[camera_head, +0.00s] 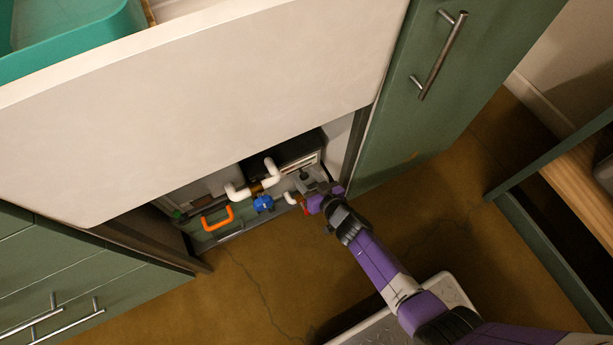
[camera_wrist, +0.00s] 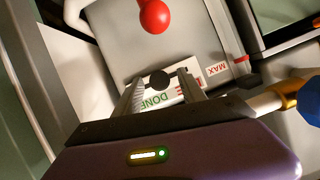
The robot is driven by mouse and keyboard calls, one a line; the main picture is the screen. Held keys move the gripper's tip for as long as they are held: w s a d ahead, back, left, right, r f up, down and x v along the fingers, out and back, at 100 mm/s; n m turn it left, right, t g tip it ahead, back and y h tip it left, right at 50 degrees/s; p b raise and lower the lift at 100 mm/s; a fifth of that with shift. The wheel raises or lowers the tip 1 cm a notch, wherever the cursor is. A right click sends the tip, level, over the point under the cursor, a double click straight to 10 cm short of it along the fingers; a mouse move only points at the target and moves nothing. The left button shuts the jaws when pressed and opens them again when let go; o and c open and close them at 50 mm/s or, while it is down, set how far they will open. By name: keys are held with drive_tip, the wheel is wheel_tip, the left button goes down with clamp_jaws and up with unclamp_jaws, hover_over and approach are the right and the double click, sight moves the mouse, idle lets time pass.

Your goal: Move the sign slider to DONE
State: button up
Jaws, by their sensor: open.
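The sign slider shows in the wrist view as a white plate (camera_wrist: 197,74) with a round dark knob (camera_wrist: 158,79). The green word DONE (camera_wrist: 155,102) reads upside down just below the knob, and a bit of red lettering shows to its right, partly behind a finger. My gripper (camera_wrist: 160,84) is open, with one finger on each side of the knob. I cannot tell whether either finger touches it.
A red ball knob (camera_wrist: 155,16) is close above the sign. A MAX label (camera_wrist: 216,69) is right of it. A blue valve (camera_head: 263,203), white pipe (camera_head: 240,192) and orange handle (camera_head: 217,218) are left of my gripper. A white counter (camera_head: 200,100) overhangs; a green cabinet front (camera_head: 440,90) stands right.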

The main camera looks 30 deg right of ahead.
drive_tip(key=p+v, duration=0.3)
drive_tip(key=v, duration=0.4)
drive_tip(key=shift+s+r, duration=0.2)
drive_tip(key=shift+s, duration=0.15)
